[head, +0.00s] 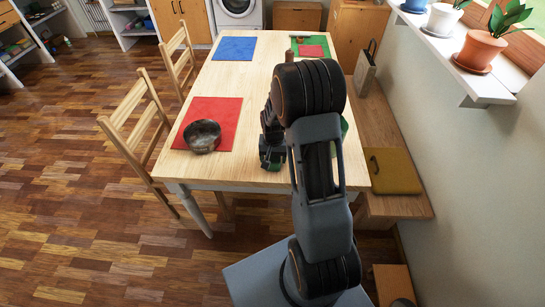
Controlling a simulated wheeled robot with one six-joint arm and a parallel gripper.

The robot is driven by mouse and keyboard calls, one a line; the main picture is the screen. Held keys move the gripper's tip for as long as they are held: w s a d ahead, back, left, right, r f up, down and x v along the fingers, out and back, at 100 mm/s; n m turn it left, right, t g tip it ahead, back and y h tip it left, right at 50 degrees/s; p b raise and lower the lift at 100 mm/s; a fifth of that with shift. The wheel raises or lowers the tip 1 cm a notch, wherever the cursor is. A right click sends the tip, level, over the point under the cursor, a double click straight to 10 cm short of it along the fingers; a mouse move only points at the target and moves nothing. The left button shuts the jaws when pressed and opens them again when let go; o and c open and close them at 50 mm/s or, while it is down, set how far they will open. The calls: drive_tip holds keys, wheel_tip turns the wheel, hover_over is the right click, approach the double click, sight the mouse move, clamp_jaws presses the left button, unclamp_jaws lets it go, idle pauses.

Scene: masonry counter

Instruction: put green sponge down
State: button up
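My gripper (272,150) is over the near part of the wooden table (235,115), to the right of a dark bowl. It is dark and small in the view, and my arm partly covers it. I cannot tell whether its fingers are open or shut. Dark green shows around the fingers, but I cannot make out whether this is the green sponge. A green patch (345,125) shows just right of my arm on the table. Most of it is hidden, so I cannot tell whether it is a mat or the sponge.
A dark bowl (202,136) stands on a red mat (222,110). A blue mat (235,48) lies farther back, and a green mat (298,45) bears a red piece (312,51). Chairs (140,115) stand left, a bench (385,130) right. The table's middle is clear.

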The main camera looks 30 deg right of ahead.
drive_tip(key=shift+o, duration=0.8)
wheel_tip(320, 180, up, 12)
drive_tip(key=shift+f, duration=0.1)
drive_tip(key=s+a+r+n+t, duration=0.1)
drive_tip(key=s+a+r+n, duration=0.2)
drive_tip(key=s, duration=0.5)
drive_tip(key=s+a+r+n+t, duration=0.2)
drive_tip(key=s+a+r+n, duration=0.1)
drive_tip(key=s+a+r, duration=0.3)
drive_tip(key=shift+s+a+r+t, duration=0.3)
drive_tip(key=shift+s+a, duration=0.15)
drive_tip(key=shift+s, duration=0.55)
